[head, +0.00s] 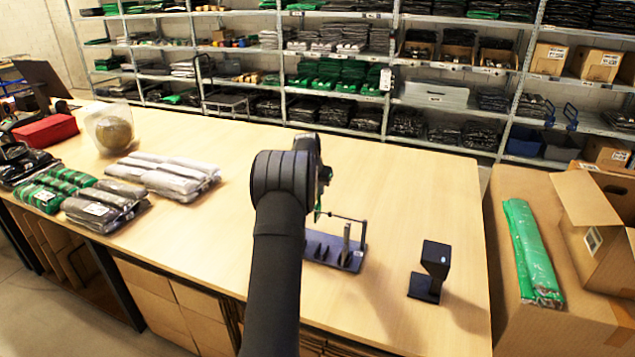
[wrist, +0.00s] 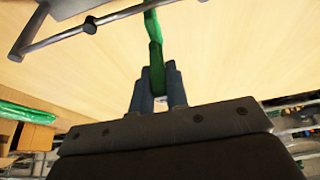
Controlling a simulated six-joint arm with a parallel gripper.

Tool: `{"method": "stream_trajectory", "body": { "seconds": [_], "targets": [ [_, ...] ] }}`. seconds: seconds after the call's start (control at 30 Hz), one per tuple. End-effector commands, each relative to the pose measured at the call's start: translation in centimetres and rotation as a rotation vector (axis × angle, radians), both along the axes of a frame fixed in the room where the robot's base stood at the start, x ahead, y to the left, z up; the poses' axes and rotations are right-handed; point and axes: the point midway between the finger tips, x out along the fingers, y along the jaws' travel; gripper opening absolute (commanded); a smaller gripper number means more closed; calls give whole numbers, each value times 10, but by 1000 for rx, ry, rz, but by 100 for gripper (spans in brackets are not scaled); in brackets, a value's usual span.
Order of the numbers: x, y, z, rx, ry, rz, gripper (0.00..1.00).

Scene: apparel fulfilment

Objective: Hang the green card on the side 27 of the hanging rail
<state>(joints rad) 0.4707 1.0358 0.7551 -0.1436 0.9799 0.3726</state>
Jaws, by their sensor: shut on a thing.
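The green card (wrist: 155,52) is held between the two fingers of my gripper (wrist: 158,88), which is shut on it. It sticks out beyond the fingertips towards the top of the wrist view. In the head view only a thin green sliver of the card (head: 317,212) shows beside my arm. The hanging rail (head: 343,217) is a thin bar on a dark base, just right of my arm. In the wrist view the rail (wrist: 60,36) crosses the upper left, with a dark collar on it. The card's far end appears close to the rail's end; I cannot tell whether they touch. No side number is legible.
A dark scanner-like stand (head: 432,268) is right of the rail base. Grey packages (head: 165,175) and green-black packages (head: 60,185) lie on the left of the table (head: 420,190). A cardboard box with a green package (head: 530,250) stands at right. The table behind the rail is clear.

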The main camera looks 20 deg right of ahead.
Motion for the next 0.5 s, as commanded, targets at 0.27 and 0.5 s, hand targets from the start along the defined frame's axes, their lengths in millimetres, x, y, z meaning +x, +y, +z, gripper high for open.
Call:
{"method": "stream_trajectory", "body": {
  "seconds": [0.27, 0.5],
  "targets": [
    [-8, 9, -12, -2, -1, 1, 0],
    [-24, 24, -12, -1, 0, 1, 0]
  ]
}}
